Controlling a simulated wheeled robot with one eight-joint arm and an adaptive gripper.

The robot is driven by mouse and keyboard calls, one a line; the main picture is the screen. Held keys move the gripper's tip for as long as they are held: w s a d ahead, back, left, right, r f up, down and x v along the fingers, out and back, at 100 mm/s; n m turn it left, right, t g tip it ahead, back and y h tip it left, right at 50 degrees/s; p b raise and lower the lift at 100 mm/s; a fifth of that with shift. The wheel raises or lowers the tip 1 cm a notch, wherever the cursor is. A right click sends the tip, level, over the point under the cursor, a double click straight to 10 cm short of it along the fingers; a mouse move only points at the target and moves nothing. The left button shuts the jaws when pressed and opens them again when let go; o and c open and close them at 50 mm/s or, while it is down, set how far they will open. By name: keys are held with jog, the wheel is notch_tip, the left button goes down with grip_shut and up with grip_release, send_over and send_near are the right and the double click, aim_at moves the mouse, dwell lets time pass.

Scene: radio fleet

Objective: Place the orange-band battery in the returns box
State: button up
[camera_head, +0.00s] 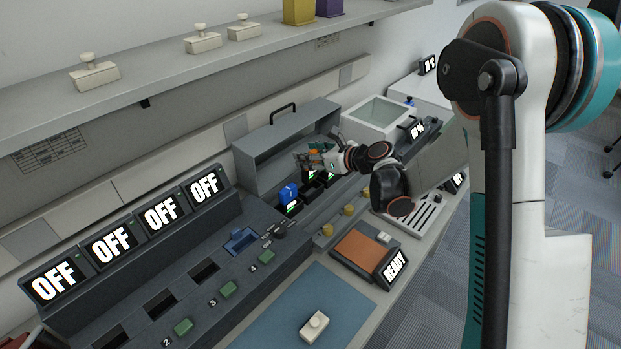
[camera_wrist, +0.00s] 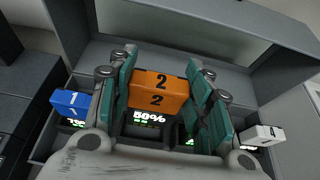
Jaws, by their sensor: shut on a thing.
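The orange battery (camera_wrist: 160,93), marked 2, is between the green fingers of my gripper (camera_wrist: 163,96) in the wrist view. The fingers are shut on its two sides. A lit display reading 50% (camera_wrist: 149,118) shows just below it; I cannot tell whether the battery is clear of its slot. In the head view my gripper (camera_head: 322,157) is over the charger row, in front of a grey handled housing, and mostly hides the battery. An open-topped pale box (camera_head: 378,117) stands behind and right of the gripper; no label on it is readable.
A blue battery (camera_wrist: 70,103), marked 1, sits left of the gripper and a white battery (camera_wrist: 257,136) sits right. The grey handled housing (camera_head: 283,140) rises behind. A shelf (camera_head: 180,60) runs above. A blue mat (camera_head: 318,300) lies at the front.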

aim_at(313, 173)
jog(key=shift+f+b, duration=0.95)
jog(key=shift+f, duration=2.25)
jog(key=shift+f, duration=0.1)
jog(key=o, duration=1.1)
jog(key=shift+o, duration=0.2)
